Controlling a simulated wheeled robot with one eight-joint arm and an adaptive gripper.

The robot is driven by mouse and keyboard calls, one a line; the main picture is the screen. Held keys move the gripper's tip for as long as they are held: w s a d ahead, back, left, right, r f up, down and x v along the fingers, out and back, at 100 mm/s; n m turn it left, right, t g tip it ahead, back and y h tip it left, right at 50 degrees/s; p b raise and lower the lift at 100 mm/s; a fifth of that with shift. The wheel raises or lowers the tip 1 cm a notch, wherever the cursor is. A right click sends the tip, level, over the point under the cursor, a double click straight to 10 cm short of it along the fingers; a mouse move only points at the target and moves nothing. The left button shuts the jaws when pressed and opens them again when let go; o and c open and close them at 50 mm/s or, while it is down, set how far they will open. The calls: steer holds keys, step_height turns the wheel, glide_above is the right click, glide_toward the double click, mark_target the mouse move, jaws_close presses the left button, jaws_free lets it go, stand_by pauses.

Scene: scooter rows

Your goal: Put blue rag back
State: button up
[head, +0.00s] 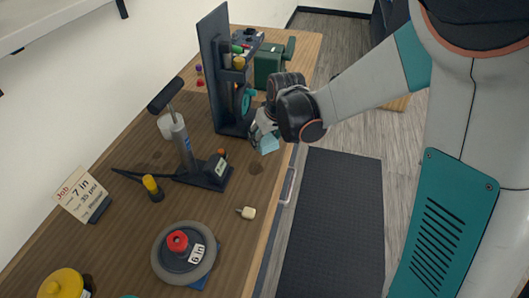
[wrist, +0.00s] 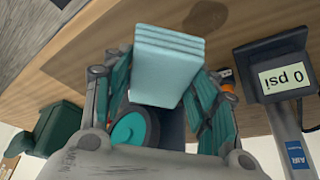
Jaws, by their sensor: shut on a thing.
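The blue rag (wrist: 168,60) is a light blue folded cloth with stacked layers. In the wrist view it sits between the fingers of my gripper (wrist: 160,85), which is shut on it. In the head view the rag (head: 267,142) shows below my gripper (head: 262,134), near the bench's right edge. The gripper is just in front of the dark upright stand. Part of the rag is hidden behind the fingers. I cannot tell from these views whether the rag touches the bench top.
A dark upright stand (head: 212,75) with a teal wheel is close to my gripper. A pump with a gauge (head: 215,170) reading 0 psi stands nearer. A round grey disc (head: 168,268), a small pale-ended item (head: 247,212) and a job card (head: 80,195) are on the wooden bench (head: 125,215).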

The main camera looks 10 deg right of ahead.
mark_target(265, 159)
step_height(265, 159, down, 7)
steer(key=shift+r+b, duration=0.1)
steer(key=shift+b, duration=0.85)
steer(key=shift+r, duration=0.1)
steer(key=o, duration=0.5)
steer(key=shift+f, duration=0.2)
steer(key=o, duration=0.5)
steer(key=shift+c, duration=0.2)
steer(key=shift+r, duration=0.2)
